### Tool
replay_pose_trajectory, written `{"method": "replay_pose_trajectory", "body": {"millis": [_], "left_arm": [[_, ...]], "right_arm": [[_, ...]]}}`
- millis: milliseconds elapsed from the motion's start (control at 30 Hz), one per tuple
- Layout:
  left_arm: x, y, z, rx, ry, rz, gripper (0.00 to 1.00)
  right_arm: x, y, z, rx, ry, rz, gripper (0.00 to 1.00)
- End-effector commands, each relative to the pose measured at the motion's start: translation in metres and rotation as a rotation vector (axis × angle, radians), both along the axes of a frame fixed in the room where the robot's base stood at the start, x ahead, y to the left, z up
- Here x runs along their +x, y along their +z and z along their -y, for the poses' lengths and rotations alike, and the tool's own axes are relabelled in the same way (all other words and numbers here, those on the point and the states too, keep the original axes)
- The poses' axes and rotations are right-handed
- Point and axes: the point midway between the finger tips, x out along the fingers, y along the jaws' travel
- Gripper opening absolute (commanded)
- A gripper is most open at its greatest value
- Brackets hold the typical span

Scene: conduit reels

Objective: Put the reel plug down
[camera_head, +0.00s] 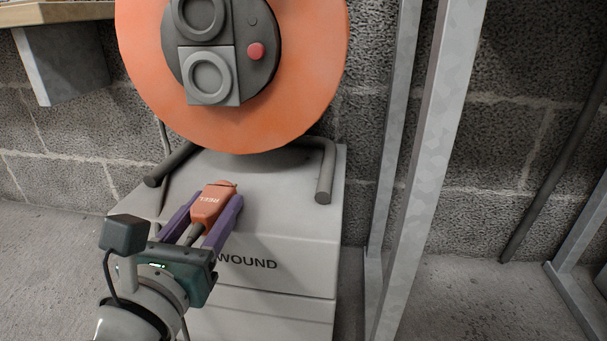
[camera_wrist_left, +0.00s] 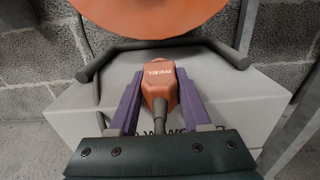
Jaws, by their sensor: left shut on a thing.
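The reel plug (camera_head: 211,202) is an orange block with white lettering and a dark cable end. My left gripper (camera_head: 216,211) is shut on it, with a purple finger on each side. The plug is over the top of the grey box below the orange reel (camera_head: 300,110); I cannot tell whether it touches that surface. In the left wrist view the plug (camera_wrist_left: 160,84) sits between the fingers, its lettered face towards the camera and its cable running back towards the palm. My right gripper is not in view.
The grey box (camera_head: 285,215) has lettering ending in "WOUND" on its front. A dark bent tube frame (camera_head: 326,172) stands on its top below the reel. Metal uprights (camera_head: 425,160) rise at the right. A block wall is behind.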

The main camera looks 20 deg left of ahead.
Motion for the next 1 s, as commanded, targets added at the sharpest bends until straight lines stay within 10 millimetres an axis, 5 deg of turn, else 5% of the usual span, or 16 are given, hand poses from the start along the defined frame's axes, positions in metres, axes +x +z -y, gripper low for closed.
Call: {"method": "replay_pose_trajectory", "body": {"millis": [67, 100, 333, 767, 1000], "left_arm": [[0.000, -0.004, 0.000, 0.000, 0.000, 0.001, 0.00], [0.000, -0.003, 0.000, 0.000, 0.000, 0.001, 0.51], [0.000, -0.002, 0.000, 0.001, 0.000, 0.000, 0.77], [-0.003, 0.013, 0.000, 0.001, 0.000, -0.002, 0.78], [-0.059, 0.011, 0.014, 0.001, -0.002, -0.008, 0.78]], "right_arm": [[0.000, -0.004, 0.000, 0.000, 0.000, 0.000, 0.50], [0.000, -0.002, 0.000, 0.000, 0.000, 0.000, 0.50], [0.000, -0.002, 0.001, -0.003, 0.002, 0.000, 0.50], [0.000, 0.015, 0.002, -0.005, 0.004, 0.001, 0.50], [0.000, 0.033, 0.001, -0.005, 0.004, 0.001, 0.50]]}}
